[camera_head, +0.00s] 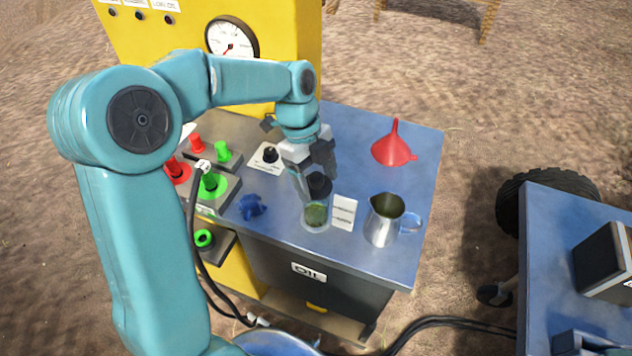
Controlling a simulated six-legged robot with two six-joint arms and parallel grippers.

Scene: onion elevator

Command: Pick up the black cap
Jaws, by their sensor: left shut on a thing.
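My left gripper (315,176) points down over the jar and is shut on the black cap. The cap looks to be at or just above the jar's mouth; I cannot tell whether they touch. My right gripper is not in view.
A red funnel (394,146) stands behind. A blue valve handle (252,206) and green and red connectors (213,184) are at left. A yellow gauge panel (270,60) rises behind.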

